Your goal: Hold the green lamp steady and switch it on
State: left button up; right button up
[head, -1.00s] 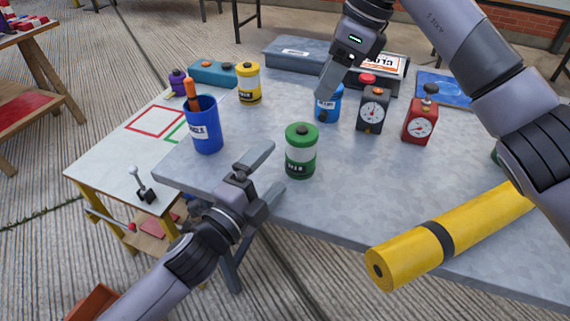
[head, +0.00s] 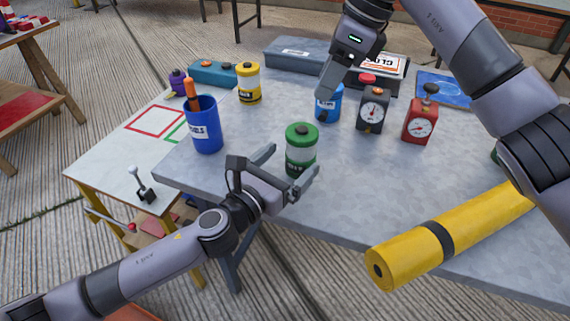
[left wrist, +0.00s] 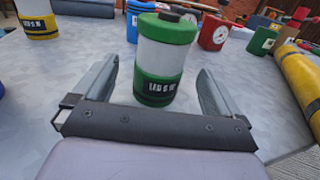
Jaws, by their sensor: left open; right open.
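The green lamp (head: 301,146) stands upright on the grey table, with a green top and base, a white middle and a dark knob on top. In the left wrist view the lamp (left wrist: 166,62) stands just beyond and partly between the spread fingers, with its dark label facing me. My left gripper (head: 292,164) is open around the lamp's near side, low over the table; I see no clear contact. My right gripper (head: 330,84) is open and points down near the blue lamp (head: 328,104), above and behind the green lamp. Its fingers overlap in the head view.
A yellow lamp (head: 249,84), a blue cup (head: 205,126) and dark and red dial boxes (head: 373,108) (head: 420,121) stand around on the table. A yellow roll (head: 440,241) lies along the front right. The table between the green lamp and the roll is clear.

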aim_at(305, 146)
pick_arm(q)
jog(key=shift+x, duration=3.25)
jog(key=c, duration=1.3)
pick_arm(e)
grip_shut()
